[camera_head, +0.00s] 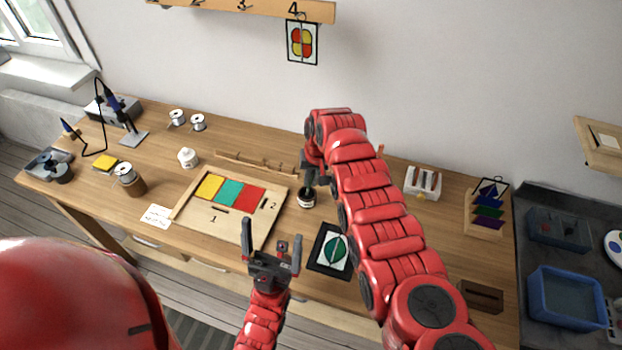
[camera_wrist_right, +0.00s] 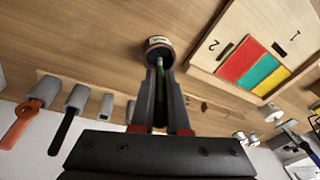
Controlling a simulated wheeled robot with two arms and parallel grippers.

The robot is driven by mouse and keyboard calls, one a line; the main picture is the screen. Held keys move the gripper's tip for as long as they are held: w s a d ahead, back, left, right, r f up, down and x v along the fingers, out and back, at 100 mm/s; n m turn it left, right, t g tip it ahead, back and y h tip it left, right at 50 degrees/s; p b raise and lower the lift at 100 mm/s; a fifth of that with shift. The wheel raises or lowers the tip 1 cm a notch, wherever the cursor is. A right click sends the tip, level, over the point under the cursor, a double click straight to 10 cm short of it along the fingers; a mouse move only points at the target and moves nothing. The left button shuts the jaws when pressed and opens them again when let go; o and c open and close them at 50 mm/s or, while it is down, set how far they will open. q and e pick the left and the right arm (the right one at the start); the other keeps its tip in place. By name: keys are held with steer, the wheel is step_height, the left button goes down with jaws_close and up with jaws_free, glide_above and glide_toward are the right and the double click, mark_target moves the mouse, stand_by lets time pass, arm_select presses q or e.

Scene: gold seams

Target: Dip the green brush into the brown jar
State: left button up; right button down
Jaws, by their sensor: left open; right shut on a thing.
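The brown jar (camera_head: 306,201), with a pale label, stands on the bench right of the wooden board. It also shows in the right wrist view (camera_wrist_right: 158,43). My right gripper (camera_head: 309,180) is directly above the jar, shut on the green brush (camera_wrist_right: 160,68). The brush points down at the jar's mouth, and its lower end is at the jar; I cannot tell how deep it is. The brush is mostly hidden by my fingers and arm in the head view. My left gripper (camera_head: 271,240) is open and empty, in front of the board.
The board (camera_head: 240,228) holds yellow, teal and red pieces. A framed green leaf panel (camera_head: 331,250) lies right of my left gripper. A white tool rack (camera_head: 423,182) stands at the back right. Spools and a soldering iron are at the left.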

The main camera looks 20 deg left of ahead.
steer(key=shift+f+b, duration=0.6)
steer(key=shift+f, duration=0.05)
stand_by(1.5)
steer(key=shift+r, duration=0.15)
steer(key=shift+r+p, duration=1)
steer(key=shift+r, duration=0.4)
steer(key=shift+r+p, duration=0.45)
steer(key=shift+r, duration=1)
